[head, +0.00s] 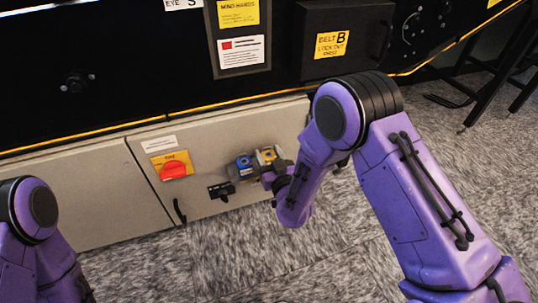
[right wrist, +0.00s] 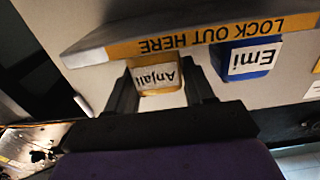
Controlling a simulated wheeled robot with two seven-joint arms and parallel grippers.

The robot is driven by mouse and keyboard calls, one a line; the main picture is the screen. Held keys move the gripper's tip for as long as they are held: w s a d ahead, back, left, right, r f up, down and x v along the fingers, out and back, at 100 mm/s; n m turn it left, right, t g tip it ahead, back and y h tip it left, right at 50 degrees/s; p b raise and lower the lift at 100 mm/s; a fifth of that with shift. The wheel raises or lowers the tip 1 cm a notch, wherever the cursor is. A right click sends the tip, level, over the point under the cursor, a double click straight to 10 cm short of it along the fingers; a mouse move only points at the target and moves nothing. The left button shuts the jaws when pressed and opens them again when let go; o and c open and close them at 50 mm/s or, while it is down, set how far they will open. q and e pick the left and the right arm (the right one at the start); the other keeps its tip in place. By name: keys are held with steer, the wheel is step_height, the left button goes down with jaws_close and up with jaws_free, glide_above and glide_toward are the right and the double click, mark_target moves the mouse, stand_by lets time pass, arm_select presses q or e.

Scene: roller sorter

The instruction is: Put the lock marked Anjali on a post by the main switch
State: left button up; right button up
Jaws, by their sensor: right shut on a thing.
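The yellow lock marked Anjali (right wrist: 157,76) is between the two dark fingers of my right gripper (right wrist: 160,90), which is shut on it. Its label reads upside down in the right wrist view. It is right at the edge of the grey "LOCK OUT HERE" shelf (right wrist: 90,58); whether it sits on a post is hidden. A blue lock marked Emi (right wrist: 246,58) is beside it, apart from the fingers. In the head view, the blue lock (head: 243,161) is right of the main switch, a red handle (head: 173,169) on a yellow plate. My left gripper is out of the frame.
The grey cabinet (head: 95,205) has a black handle (head: 179,211) and a small black latch (head: 221,190) below the shelf. A black box with a yellow "Belt B lock out first" label (head: 333,43) is above right. Open carpeted floor (head: 250,245) lies in front.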

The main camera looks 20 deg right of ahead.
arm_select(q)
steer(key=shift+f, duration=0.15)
arm_select(e)
steer(key=shift+f, duration=0.2)
steer(key=o, duration=1.2)
arm_select(q)
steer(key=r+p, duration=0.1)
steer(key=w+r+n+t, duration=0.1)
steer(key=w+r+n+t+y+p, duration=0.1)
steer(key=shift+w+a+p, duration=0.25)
steer(key=shift+p, duration=0.1)
arm_select(e)
steer(key=s, duration=1)
steer(key=shift+s+d, duration=0.2)
steer(key=shift+s, duration=0.1)
